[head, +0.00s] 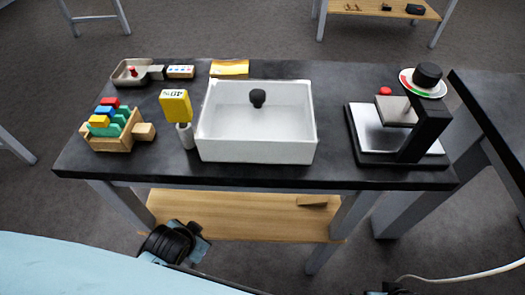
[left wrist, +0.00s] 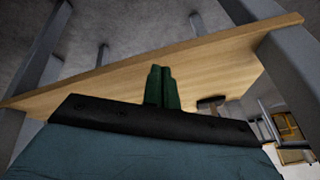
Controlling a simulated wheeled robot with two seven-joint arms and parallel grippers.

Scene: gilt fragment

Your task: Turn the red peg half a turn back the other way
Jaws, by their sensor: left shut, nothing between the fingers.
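A small red piece (head: 132,71) stands in a shallow grey tray at the back left of the table in the head view. It may be the red peg, but it is too small to be sure. My left gripper (left wrist: 160,70) is shut and empty, its green fingers pressed together in the left wrist view. It is low, by the wooden lower shelf, away from the tabletop things. In the head view a black part of my left arm (head: 172,242) shows in front of the table. My right gripper's fingers do not show.
The black tabletop (head: 335,75) holds a white basin (head: 258,150), a wooden box (head: 120,143) of coloured blocks, a yellow sign (head: 175,105) and a black stand (head: 425,130) with a red knob (head: 385,91) behind it. A wooden shelf (head: 235,218) lies below.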

